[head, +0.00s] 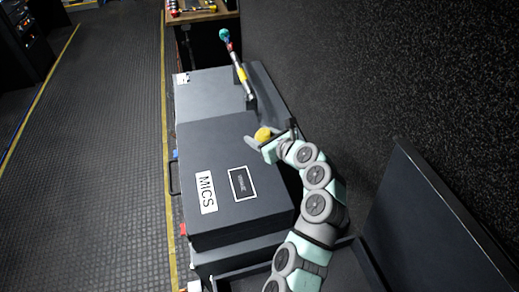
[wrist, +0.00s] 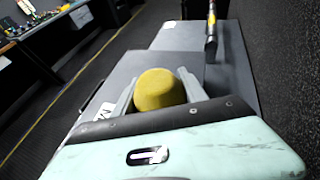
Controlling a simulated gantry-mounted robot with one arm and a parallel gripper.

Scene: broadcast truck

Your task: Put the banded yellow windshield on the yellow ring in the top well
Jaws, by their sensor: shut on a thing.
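A rounded yellow windshield (head: 263,134) is held between the fingers of my gripper (head: 268,136), above the far right part of the dark case. In the wrist view the windshield (wrist: 158,90) sits between both fingers, its domed side facing up; no band can be made out on it. Beyond it stands a tilted dark rod (head: 235,62) with a teal ball on top, a red part below it and a yellow ring (head: 242,74) lower down. The rod also shows in the wrist view (wrist: 211,30), cut off at the top. I cannot make out a well.
A dark wall runs along the right. A wooden table (head: 200,14) with tools is at the back; the left floor is clear.

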